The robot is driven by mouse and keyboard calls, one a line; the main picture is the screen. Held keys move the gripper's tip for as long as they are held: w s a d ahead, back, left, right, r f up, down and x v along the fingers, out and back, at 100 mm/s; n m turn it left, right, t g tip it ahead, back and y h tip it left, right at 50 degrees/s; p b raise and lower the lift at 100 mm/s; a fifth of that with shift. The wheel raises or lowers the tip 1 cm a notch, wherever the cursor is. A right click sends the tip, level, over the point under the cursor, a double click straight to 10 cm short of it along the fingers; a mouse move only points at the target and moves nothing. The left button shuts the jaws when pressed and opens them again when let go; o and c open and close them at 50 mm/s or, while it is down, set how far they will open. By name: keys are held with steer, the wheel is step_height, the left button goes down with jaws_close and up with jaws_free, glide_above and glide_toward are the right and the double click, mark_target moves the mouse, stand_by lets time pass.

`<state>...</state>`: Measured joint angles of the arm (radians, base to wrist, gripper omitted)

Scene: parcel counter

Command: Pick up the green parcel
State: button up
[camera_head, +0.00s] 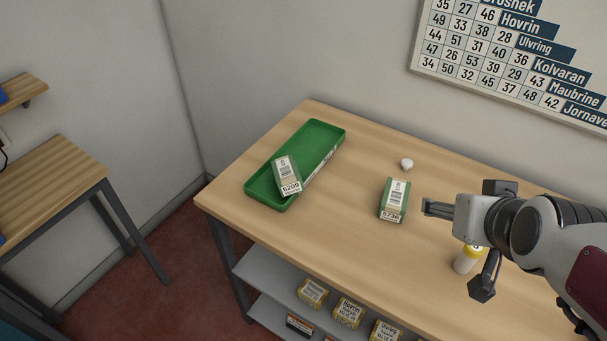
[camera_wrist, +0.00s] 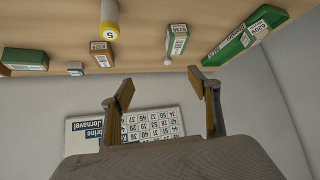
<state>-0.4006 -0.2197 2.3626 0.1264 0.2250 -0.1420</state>
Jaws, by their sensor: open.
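A green parcel (camera_head: 394,201) with a white label stands on the table right of the green tray; it also shows in the wrist view (camera_wrist: 178,40). A second parcel (camera_head: 286,174), greenish with a label reading 6209, rests tilted in the tray. Another green parcel (camera_wrist: 24,58) shows at the left of the wrist view; I cannot find it in the head view. My gripper (camera_head: 454,248) is to the right of the first green parcel, apart from it. In the wrist view its two fingers (camera_wrist: 162,84) are spread, with nothing between them.
The green tray (camera_head: 324,135) lies at the table's left end. A small white ball (camera_head: 406,164) lies behind the parcel. A yellow-capped bottle (camera_head: 464,263) stands near my gripper. The wrist view also shows a brown parcel (camera_wrist: 103,54) and small box (camera_wrist: 75,68). Bare tabletop lies before the parcel.

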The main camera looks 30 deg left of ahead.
steer(key=w+a+f+n+y, duration=0.1)
steer(key=w+a+f+n, duration=0.15)
steer(key=a, duration=0.65)
steer(key=n+t+y, duration=0.2)
steer(key=n+y, duration=0.2)
glide_toward(286, 168)
steer(key=shift+w+a+f, duration=0.3)
steer(key=shift+w+f, duration=0.1)
steer(key=shift+f, duration=0.1)
steer(key=shift+w+a+f, duration=0.3)
steer(key=shift+w+f, duration=0.1)
steer(key=shift+f, duration=0.1)
steer(key=shift+w, duration=0.1)
steer(key=shift+x, duration=1.25)
steer(key=shift+a, duration=0.1)
steer(key=shift+x, duration=2.55)
steer(key=shift+a, duration=0.1)
steer(key=c, duration=1.4)
